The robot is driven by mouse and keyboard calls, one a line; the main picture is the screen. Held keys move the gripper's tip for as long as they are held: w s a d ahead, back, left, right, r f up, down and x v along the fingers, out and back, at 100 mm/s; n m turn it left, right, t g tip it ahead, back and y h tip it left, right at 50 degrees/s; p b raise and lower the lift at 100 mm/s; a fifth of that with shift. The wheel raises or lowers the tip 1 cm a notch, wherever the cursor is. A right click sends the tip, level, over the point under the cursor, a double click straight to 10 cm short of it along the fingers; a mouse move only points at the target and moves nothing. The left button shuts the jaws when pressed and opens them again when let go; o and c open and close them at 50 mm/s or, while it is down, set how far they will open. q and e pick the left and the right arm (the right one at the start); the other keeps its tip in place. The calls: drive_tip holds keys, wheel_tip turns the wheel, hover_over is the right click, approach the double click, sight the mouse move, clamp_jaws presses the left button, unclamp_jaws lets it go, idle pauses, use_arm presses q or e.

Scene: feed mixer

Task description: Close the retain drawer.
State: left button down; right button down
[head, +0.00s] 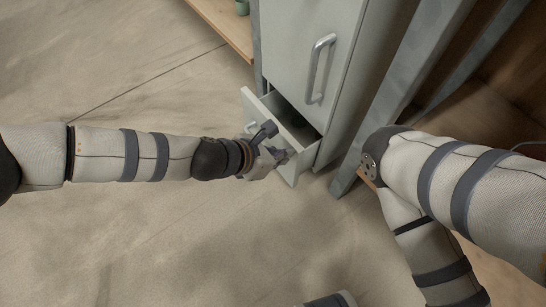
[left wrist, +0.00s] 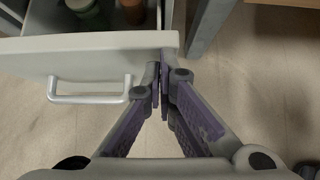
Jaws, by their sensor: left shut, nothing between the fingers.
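The retain drawer (head: 256,106) stands pulled out at the bottom of the grey cabinet, with its inside showing. In the left wrist view its pale front panel (left wrist: 95,43) spans the upper left, with a bar handle (left wrist: 90,98) on it. My left gripper (head: 265,131) is at the drawer front in the head view. In the left wrist view its fingers (left wrist: 163,82) are shut and empty, with the tips by the panel's right end, right of the handle. I cannot tell whether they touch the panel. My right gripper is out of view.
The cabinet door (head: 309,40) above the drawer is shut and has a vertical handle (head: 319,68). Containers, one green-topped (left wrist: 88,13), stand in the drawer. A grey frame post (head: 392,88) rises right of the cabinet. The floor (head: 130,235) in front is clear.

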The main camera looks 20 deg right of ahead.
use_arm(q)
drive_tip(key=shift+w+d+b, duration=0.15)
drive_tip(key=shift+w+d, duration=0.1)
drive_tip(key=shift+d, duration=0.5)
drive_tip(key=shift+w+d+b, duration=0.15)
drive_tip(key=shift+w+d, duration=0.05)
drive_tip(key=shift+d, duration=0.5)
